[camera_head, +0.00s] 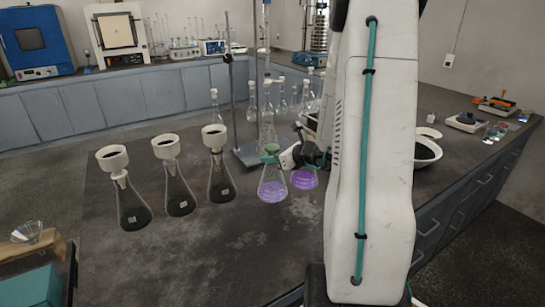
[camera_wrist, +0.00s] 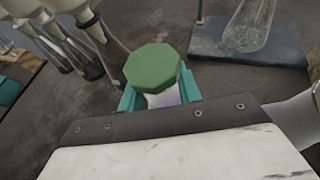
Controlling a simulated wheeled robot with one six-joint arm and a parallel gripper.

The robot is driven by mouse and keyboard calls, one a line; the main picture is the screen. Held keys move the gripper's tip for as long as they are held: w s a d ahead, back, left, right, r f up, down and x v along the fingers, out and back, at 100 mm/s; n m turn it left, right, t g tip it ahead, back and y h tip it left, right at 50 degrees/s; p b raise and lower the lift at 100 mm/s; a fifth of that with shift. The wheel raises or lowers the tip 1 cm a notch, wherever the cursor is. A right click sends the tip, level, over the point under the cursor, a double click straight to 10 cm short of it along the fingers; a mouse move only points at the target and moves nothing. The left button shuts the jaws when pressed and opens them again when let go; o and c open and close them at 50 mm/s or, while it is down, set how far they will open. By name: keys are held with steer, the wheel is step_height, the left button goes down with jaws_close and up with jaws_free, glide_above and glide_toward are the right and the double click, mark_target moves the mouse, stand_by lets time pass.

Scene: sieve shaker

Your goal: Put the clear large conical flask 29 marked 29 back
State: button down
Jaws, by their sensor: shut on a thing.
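A clear conical flask (camera_head: 271,190) with purple contents and a green stopper stands upright at my gripper (camera_head: 272,151). In the wrist view the green stopper (camera_wrist: 153,67) sits between the teal fingers of my gripper (camera_wrist: 158,97), which are shut on the neck just below it. The flask's body is mostly hidden there. No number is readable on it. I cannot tell whether its base touches the bench. A second flask with purple contents (camera_head: 304,179) is just right of it, partly hidden by my gripper.
Several dark-filled flasks with white funnels (camera_head: 180,203) stand to the left on the dark bench (camera_head: 210,260). A retort stand base (camera_head: 250,154) and clear glassware (camera_head: 267,125) are behind. A white bowl (camera_head: 427,152) is right of my arm. The front bench is clear.

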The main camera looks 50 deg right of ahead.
steer(key=c, duration=1)
jaws_free()
steer(key=shift+f, duration=0.1)
steer(key=shift+o, duration=0.2)
